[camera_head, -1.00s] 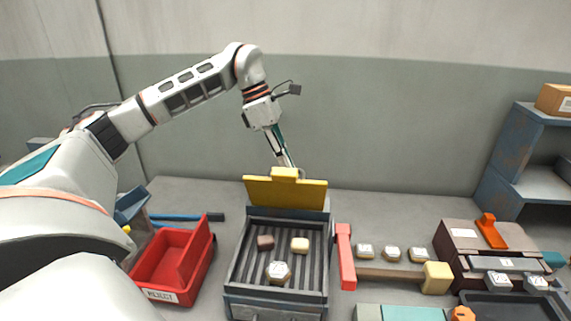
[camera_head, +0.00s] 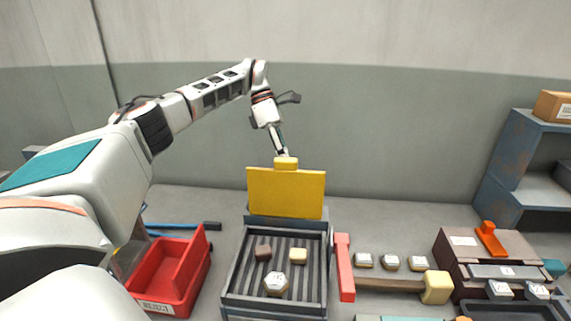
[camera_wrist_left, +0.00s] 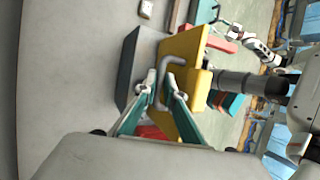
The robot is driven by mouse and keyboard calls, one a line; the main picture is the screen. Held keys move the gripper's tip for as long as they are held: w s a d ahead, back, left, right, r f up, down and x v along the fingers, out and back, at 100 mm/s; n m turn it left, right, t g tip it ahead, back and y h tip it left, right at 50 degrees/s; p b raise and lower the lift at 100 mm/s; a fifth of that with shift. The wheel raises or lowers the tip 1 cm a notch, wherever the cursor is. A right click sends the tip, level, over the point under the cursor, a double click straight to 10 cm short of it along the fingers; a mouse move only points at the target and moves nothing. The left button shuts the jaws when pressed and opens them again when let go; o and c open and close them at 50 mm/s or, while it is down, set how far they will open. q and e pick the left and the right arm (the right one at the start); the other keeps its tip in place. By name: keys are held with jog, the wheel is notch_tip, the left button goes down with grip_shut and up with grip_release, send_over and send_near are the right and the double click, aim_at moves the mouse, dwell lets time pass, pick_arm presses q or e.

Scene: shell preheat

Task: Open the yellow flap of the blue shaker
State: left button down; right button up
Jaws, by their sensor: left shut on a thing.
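The blue shaker (camera_head: 230,278) is a grey-blue slatted tray in the middle of the table. Its yellow flap (camera_head: 285,197) stands up at its back edge, broad face to the head camera. It also shows in the left wrist view (camera_wrist_left: 182,48). My left gripper (camera_head: 281,154) is at the flap's top, behind its yellow block. In the left wrist view my left gripper (camera_wrist_left: 162,88) is shut on a bent grey handle (camera_wrist_left: 158,76) on the flap. A small white arm, apparently my right, shows there; its gripper (camera_wrist_left: 232,33) is too small to read.
Two small blocks and a hexagonal piece (camera_head: 276,284) lie on the slats. A red bin (camera_head: 172,270) stands left and a red bar (camera_head: 344,266) right of the shaker. A brown machine (camera_head: 468,250) stands further right.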

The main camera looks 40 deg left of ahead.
pick_arm(q)
jog(key=shift+w+a+f+g, duration=0.15)
jog(key=shift+f+g, duration=0.25)
jog(key=shift+f, duration=0.35)
jog(key=c, duration=2.1)
grip_release()
jog(key=shift+w, duration=0.15)
jog(key=shift+c, duration=0.2)
notch_tip(320, 180, up, 10)
jog(key=shift+r, duration=0.15)
